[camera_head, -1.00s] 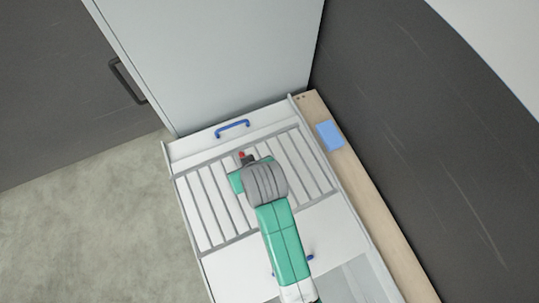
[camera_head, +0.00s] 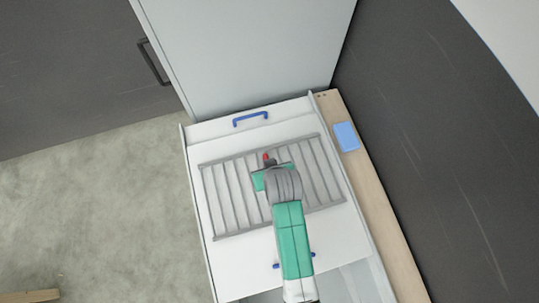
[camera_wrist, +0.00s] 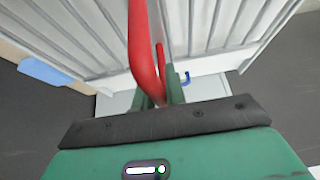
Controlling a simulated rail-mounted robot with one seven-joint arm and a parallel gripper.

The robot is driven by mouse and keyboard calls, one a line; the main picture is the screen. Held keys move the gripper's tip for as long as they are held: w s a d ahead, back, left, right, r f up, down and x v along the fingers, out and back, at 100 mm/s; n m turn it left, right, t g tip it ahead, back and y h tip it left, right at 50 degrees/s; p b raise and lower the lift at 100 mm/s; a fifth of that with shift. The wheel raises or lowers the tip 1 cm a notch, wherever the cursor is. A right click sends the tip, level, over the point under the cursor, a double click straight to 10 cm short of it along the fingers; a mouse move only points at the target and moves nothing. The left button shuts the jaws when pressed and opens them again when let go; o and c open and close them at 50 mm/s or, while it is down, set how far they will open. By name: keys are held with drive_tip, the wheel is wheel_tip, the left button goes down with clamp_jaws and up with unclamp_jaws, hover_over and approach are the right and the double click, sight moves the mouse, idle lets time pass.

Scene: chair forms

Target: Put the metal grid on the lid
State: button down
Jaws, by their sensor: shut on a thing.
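The metal grid (camera_head: 240,231) is a grey barred frame, seen over the white lid (camera_head: 232,262) and slightly turned relative to the lid's sides. A red handle (camera_head: 267,157) rises at its middle. My gripper (camera_head: 270,172) is at that handle. In the wrist view, the green fingers of my gripper (camera_wrist: 160,92) are shut on the red handle (camera_wrist: 144,45), with the grid's bars (camera_wrist: 220,25) beyond. The lid has a blue handle (camera_head: 250,119) at its far end and another, mostly hidden by my arm, at its near end. I cannot tell whether the grid touches the lid.
A blue block (camera_head: 345,136) lies on a wooden ledge (camera_head: 375,205) along the right side. A dark wall (camera_head: 440,150) stands beyond it. A tall pale panel (camera_head: 250,55) rises behind the lid's far end. Open floor (camera_head: 90,200) lies to the left.

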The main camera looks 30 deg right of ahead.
drive_tip(key=shift+f, duration=0.65)
drive_tip(key=shift+f, duration=0.1)
drive_tip(key=c, duration=1.5)
unclamp_jaws()
drive_tip(key=shift+f, duration=0.1)
drive_tip(key=shift+o, duration=0.2)
drive_tip(key=shift+r, duration=0.25)
drive_tip(key=p+v, duration=0.1)
drive_tip(key=v, duration=1)
drive_tip(key=shift+s+a+r, duration=0.1)
drive_tip(key=shift+s+r, duration=0.1)
drive_tip(key=shift+r, duration=0.15)
